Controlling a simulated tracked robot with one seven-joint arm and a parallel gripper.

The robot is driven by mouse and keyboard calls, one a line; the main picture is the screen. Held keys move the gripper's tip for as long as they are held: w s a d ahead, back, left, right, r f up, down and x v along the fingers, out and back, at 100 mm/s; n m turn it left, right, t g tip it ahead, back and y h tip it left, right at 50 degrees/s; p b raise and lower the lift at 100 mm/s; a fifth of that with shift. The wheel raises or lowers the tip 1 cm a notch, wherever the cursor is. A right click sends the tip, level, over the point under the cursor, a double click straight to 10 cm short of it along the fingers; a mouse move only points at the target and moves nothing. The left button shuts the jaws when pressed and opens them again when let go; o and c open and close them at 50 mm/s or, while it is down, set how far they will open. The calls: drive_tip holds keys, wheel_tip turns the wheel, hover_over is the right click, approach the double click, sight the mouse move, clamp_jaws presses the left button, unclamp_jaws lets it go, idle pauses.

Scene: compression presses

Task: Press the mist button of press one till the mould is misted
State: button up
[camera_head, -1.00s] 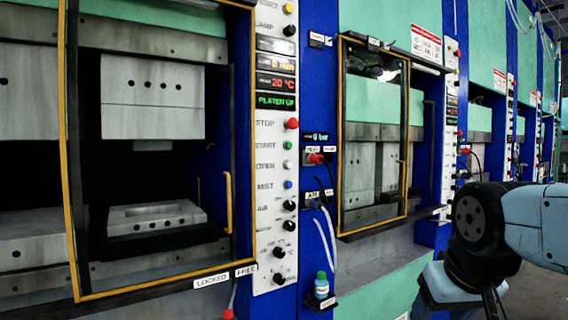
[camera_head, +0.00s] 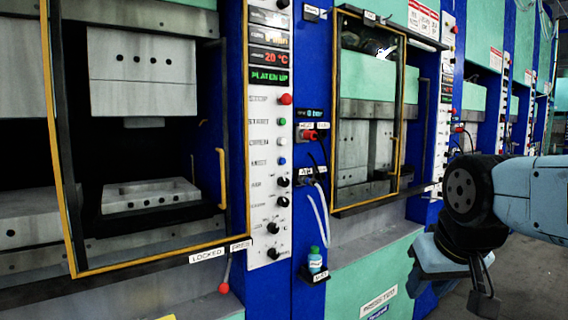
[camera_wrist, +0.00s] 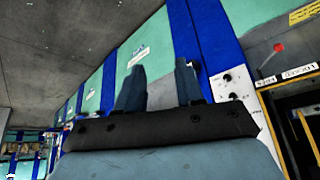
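The control panel (camera_head: 270,130) of the nearest press has a column of buttons. Its blue mist button (camera_head: 283,161) sits below the white open button (camera_head: 282,141) and above a black air knob (camera_head: 283,181). The green display reads PLATEN UP. The grey lower mould block (camera_head: 150,196) lies inside, apart from the upper block (camera_head: 142,80); I see no mist on it. My gripper (camera_wrist: 160,88) has two dark fingers standing apart with nothing between them. In the head view it hangs low at the right, well away from the panel, its fingertips hard to make out.
A yellow-framed door with a handle (camera_head: 222,178) fronts the press. A red-knobbed lever (camera_head: 225,287) hangs below the LOCKED and FREE labels. A small bottle (camera_head: 315,260) stands on a ledge right of the panel, near hanging hoses (camera_head: 319,205). More presses line the right.

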clamp_jaws()
idle(1.3)
